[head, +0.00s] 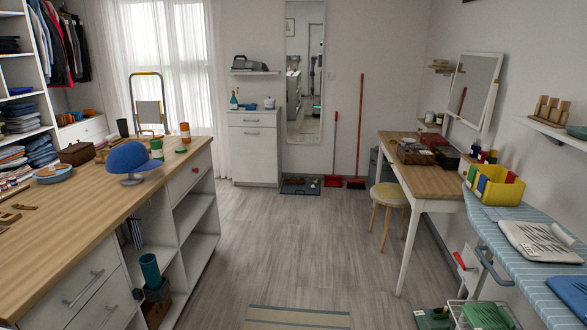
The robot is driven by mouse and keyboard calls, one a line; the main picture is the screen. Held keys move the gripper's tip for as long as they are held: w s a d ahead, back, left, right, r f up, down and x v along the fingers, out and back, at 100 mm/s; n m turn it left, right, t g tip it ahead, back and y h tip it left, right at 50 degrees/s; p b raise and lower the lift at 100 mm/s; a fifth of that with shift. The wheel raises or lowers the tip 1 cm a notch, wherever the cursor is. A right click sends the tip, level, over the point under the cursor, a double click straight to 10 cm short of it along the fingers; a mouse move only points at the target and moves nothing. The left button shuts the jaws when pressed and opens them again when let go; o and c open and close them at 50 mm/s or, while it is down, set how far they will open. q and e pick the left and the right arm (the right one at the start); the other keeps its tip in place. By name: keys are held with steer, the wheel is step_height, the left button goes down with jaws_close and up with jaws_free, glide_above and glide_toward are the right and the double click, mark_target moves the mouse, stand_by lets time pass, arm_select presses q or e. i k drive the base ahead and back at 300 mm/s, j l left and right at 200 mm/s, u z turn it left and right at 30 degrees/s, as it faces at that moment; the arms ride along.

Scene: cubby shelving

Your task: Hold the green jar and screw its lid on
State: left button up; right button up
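A small green-and-white jar (157,149) stands upright on the wooden top of the long counter at left, near its far end. A low green-and-white piece (180,149) sits just right of it, apart from it; it is too small to tell whether it is a lid. An orange-topped container (185,131) stands just behind these. Neither of my grippers is in view.
A blue domed object (129,158) stands on the counter (65,215) close to the jar. A stool (388,197) and desk (398,145) stand at right, with an ironing board (510,222) nearer. The middle floor is clear, with a striped mat (297,318) at the front.

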mark_target(156, 146)
steer(key=i, duration=0.75)
steer(key=i+u, duration=0.15)
steer(key=i, duration=0.6)
steer(key=i+l, duration=0.2)
steer(key=i, duration=0.55)
steer(key=i+j+u, duration=0.2)
steer(key=i+u, duration=0.75)
steer(key=i+l+u, duration=0.2)
steer(key=i+u, duration=0.3)
steer(key=i+l+u, duration=0.5)
steer(key=i+u, duration=0.2)
steer(key=i, duration=0.2)
